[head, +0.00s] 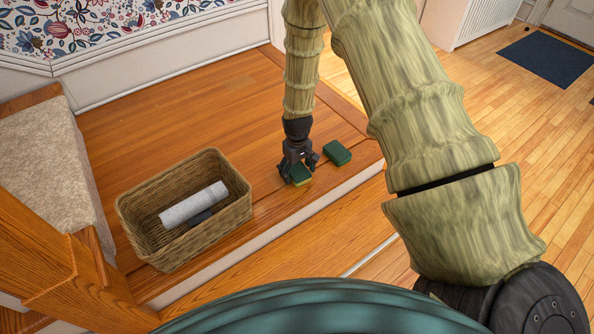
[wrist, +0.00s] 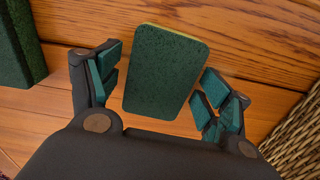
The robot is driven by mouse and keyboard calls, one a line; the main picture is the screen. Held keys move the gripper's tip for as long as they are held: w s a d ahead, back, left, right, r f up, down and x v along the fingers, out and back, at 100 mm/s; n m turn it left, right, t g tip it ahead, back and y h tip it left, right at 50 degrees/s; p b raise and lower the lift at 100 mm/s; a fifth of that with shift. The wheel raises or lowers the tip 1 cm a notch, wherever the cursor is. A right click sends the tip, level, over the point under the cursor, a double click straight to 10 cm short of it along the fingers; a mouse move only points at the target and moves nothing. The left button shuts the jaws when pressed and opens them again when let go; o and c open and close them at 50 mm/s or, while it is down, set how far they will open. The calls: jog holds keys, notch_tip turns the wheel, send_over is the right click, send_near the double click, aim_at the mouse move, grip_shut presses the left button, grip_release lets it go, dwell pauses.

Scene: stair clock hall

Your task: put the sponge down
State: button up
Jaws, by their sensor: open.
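A sponge (head: 300,175) with a dark green top and a yellow underside lies on the wooden landing. My gripper (head: 299,168) is above it, pointing down. In the wrist view the sponge (wrist: 167,72) sits between the fingers of my gripper (wrist: 158,90), which are spread open. There is a gap on the left finger's side and a narrower one on the right finger's side. A second dark green block (head: 337,152) lies to the right of the sponge. It also shows at the left edge of the wrist view (wrist: 18,50).
A wicker basket (head: 131,226) holding a light grey roll (head: 194,205) and a dark item stands to the left. The landing's front edge (head: 330,205) runs close by the sponge. The landing (head: 190,110) behind is clear. Carpeted stairs (head: 50,165) are at the left.

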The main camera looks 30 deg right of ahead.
aim_at(300, 171)
notch_tip(300, 171, up, 10)
jog(key=r+p, duration=0.1)
jog(key=p, duration=0.3)
jog(key=s+a+f, duration=0.1)
jog(key=s+f, duration=0.2)
jog(key=s+a+f, duration=0.1)
jog(key=s+f, duration=0.2)
jog(key=s, duration=0.1)
jog(key=s+f, duration=0.3)
jog(key=shift+s+a, duration=0.25)
jog(key=shift+a, duration=0.15)
jog(key=s+a+f, duration=0.2)
jog(key=s, duration=0.6)
jog(key=s+a+f, duration=0.2)
jog(key=s, duration=0.7)
jog(key=s+a+f+m, duration=0.1)
jog(key=s+a+f, duration=0.1)
jog(key=s, duration=0.6)
jog(key=shift+s+a+f, duration=0.3)
jog(key=shift+a+f, duration=0.1)
jog(key=shift+a, duration=0.05)
jog(key=shift+r, duration=0.15)
